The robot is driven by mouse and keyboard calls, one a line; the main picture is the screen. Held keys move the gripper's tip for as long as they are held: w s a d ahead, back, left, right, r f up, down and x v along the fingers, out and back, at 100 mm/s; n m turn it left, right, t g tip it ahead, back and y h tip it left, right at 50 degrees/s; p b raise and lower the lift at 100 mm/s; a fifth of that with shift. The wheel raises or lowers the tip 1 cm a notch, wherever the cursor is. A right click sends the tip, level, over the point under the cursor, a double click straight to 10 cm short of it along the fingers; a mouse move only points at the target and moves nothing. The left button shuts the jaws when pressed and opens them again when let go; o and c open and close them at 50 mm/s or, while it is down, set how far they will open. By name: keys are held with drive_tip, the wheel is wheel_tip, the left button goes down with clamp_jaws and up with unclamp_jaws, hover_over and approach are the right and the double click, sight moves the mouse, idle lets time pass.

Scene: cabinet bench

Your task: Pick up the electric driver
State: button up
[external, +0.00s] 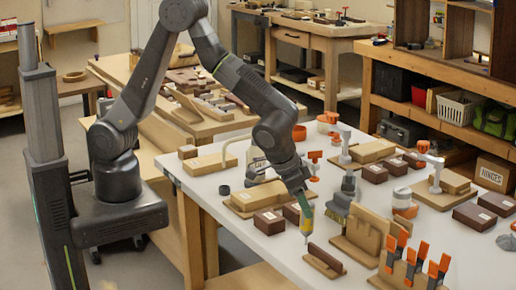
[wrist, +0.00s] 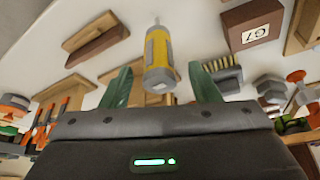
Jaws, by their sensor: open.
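The electric driver (wrist: 158,58) is yellow and grey, with a narrow pale tip. In the wrist view it lies between the two green fingers of my gripper (wrist: 161,80), its blunt end toward the palm and its tip pointing away. Gaps show on both sides, so the fingers are open and not closed on it. In the external view the driver (external: 307,215) is just below my gripper (external: 303,200), roughly upright with its tip down near the white table. My gripper partly hides its upper end there.
A dark brown block on a wooden base (external: 324,261) lies just in front. A brush (external: 339,206) and a wooden holder (external: 362,238) stand close on the right, with orange clamps (external: 411,262) beyond. Brown boxes (external: 268,222) are on the left. The table's front-left strip is clear.

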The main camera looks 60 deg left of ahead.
sight(307, 225)
drive_tip(key=shift+p+x, duration=0.55)
drive_tip(key=shift+x, duration=1.8)
drive_tip(key=shift+d, duration=0.15)
